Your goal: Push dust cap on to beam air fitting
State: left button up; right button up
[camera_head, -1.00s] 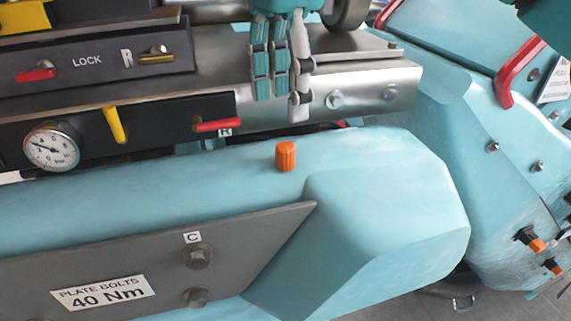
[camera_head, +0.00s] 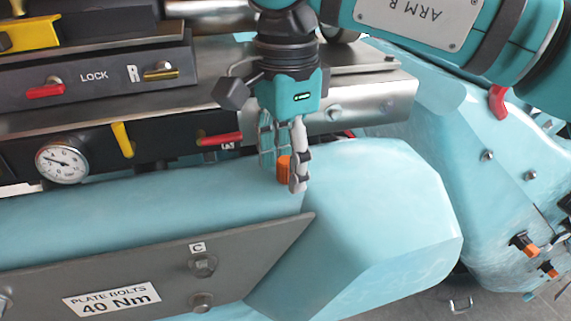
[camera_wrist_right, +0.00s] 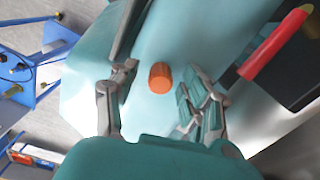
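An orange ribbed dust cap (camera_head: 284,170) stands on the teal rounded housing (camera_head: 390,190). My right gripper (camera_head: 284,180) reaches down over it from above, with fingers partly in front of it. In the right wrist view the cap (camera_wrist_right: 160,78) lies between the two spread fingers (camera_wrist_right: 160,105), with a gap on each side, so the gripper is open. Two dark fittings with orange ends (camera_head: 525,243) (camera_head: 549,269) stick out at the far right; I cannot tell which, if either, is the beam air fitting. My left gripper is not in view.
A steel beam (camera_head: 365,98) with bolts and a red-handled lever (camera_head: 220,139) sit just behind the gripper. A pressure gauge (camera_head: 62,164) is at the left. A grey plate (camera_head: 150,265) with bolts is in front. A red handle (camera_head: 498,102) is at the right.

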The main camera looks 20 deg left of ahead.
jog(key=c, duration=0.8)
jog(key=shift+o, duration=0.2)
jog(key=shift+r, duration=0.15)
